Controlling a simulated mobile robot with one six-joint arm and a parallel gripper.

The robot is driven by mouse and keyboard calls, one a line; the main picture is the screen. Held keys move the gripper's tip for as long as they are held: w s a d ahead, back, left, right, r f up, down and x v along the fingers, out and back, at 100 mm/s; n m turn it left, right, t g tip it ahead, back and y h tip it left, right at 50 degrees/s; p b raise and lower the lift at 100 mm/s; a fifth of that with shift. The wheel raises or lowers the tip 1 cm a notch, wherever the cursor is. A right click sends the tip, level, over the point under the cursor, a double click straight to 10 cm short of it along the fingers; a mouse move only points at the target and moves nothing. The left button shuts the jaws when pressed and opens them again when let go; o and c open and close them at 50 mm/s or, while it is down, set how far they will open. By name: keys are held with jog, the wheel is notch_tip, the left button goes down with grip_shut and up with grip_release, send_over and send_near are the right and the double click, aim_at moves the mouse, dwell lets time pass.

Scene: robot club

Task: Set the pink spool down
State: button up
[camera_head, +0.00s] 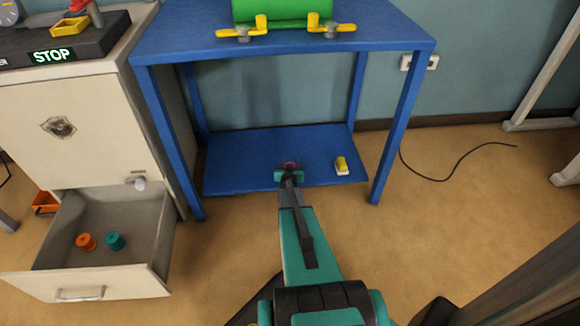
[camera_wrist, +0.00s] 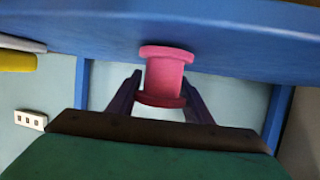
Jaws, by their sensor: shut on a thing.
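The pink spool (camera_wrist: 165,76) stands out between the two dark fingers of my gripper (camera_wrist: 161,84) in the wrist view, which looks upside down. My gripper is shut on it. In the head view my gripper (camera_head: 288,172) is over the front part of the blue table's lower shelf (camera_head: 245,160), and only a sliver of the pink spool (camera_head: 289,163) shows past it. In the wrist view the spool's one flange overlaps the blue shelf surface (camera_wrist: 230,40). I cannot tell whether it touches the shelf.
A yellow-and-white block (camera_head: 341,166) lies on the shelf to the right. Blue table legs (camera_head: 394,130) flank the shelf, and the tabletop (camera_head: 180,35) is above. The shelf's left part is clear. An open drawer (camera_head: 140,230) at left holds an orange spool (camera_head: 86,242) and a teal spool (camera_head: 115,241).

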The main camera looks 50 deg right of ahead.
jog(key=shift+f, duration=0.25)
jog(key=o, duration=1.1)
jog(key=shift+a+r, duration=0.1)
jog(key=p+v, duration=0.2)
jog(key=v, duration=1)
jog(key=shift+p, duration=0.4)
